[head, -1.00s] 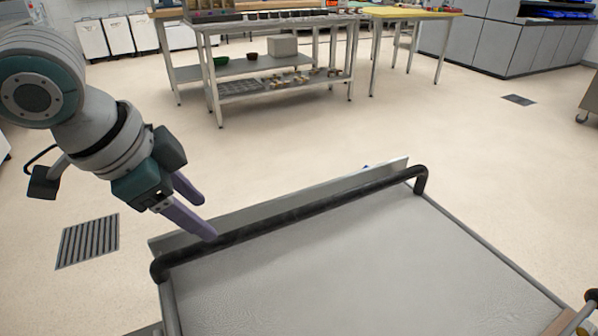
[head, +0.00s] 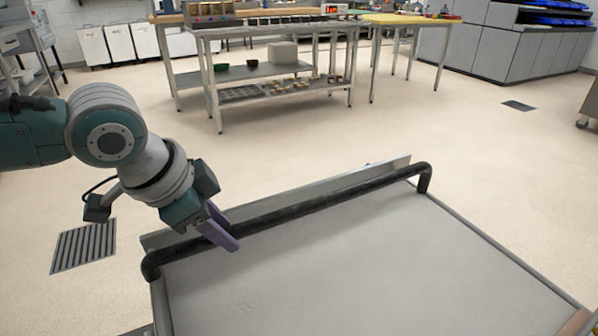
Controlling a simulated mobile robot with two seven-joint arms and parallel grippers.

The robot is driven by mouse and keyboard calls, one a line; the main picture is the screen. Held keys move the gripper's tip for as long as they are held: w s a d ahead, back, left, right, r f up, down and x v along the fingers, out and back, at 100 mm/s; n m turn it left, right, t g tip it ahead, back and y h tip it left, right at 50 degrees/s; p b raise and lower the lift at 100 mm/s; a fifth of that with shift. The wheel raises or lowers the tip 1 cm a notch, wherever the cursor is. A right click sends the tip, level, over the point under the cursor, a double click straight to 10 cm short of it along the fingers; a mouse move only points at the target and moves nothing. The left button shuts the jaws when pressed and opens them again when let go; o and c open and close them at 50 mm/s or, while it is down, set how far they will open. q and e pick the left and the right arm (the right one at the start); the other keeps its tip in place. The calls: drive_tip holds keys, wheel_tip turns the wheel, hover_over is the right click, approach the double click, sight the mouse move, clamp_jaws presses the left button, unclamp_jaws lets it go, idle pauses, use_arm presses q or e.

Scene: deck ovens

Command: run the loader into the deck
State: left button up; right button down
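The loader (head: 350,265) fills the lower part of the head view, with a flat grey bed and metal side rails. A black handle bar (head: 300,210) runs across its far end. My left gripper (head: 228,236) is at the left part of this bar, its purple fingers pointing down and to the right. The fingers overlap the bar in the picture; whether they close around it or only lie over it I cannot tell. My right gripper is not in view. The deck is not in view either.
A steel table (head: 275,33) with a lower shelf stands beyond the loader, and a yellow-topped table (head: 410,18) stands to its right. Grey cabinets (head: 510,50) are at the back right. Floor drains (head: 85,247) lie flush in the open floor.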

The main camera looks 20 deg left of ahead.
use_arm(q)
clamp_jaws()
idle(1.0)
